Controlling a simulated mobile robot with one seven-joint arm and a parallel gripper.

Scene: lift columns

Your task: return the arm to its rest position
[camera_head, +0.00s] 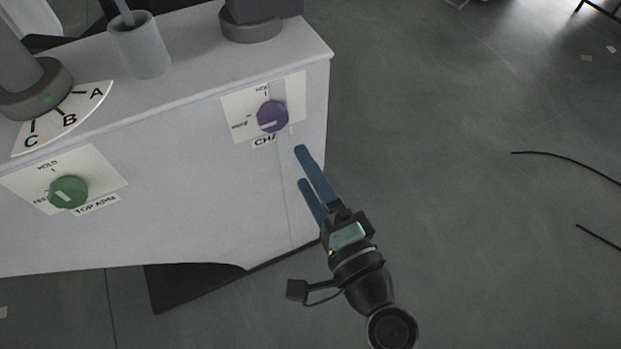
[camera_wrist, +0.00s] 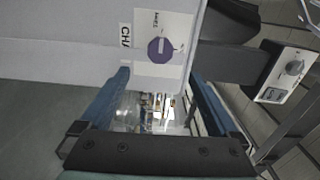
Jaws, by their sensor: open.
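My gripper (camera_head: 301,168) is in the head view, in front of the right end of the white cabinet (camera_head: 200,190). Its two blue fingers are apart, with nothing between them. In the wrist view my gripper (camera_wrist: 160,85) also shows its fingers spread. The purple knob (camera_head: 272,116) on its white label plate is just beyond the fingertips, up and to the left in the head view. The purple knob (camera_wrist: 160,50) also shows in the wrist view, ahead of the fingers. I see no contact with it.
A green knob (camera_head: 68,192) labelled TOP ARM is on the cabinet's left front. A dial plate (camera_head: 70,116) marked A, B, C and a grey cup (camera_head: 139,45) are on top. Black cables (camera_head: 565,160) lie on the open floor at right. Another knob (camera_wrist: 294,68) shows in the wrist view.

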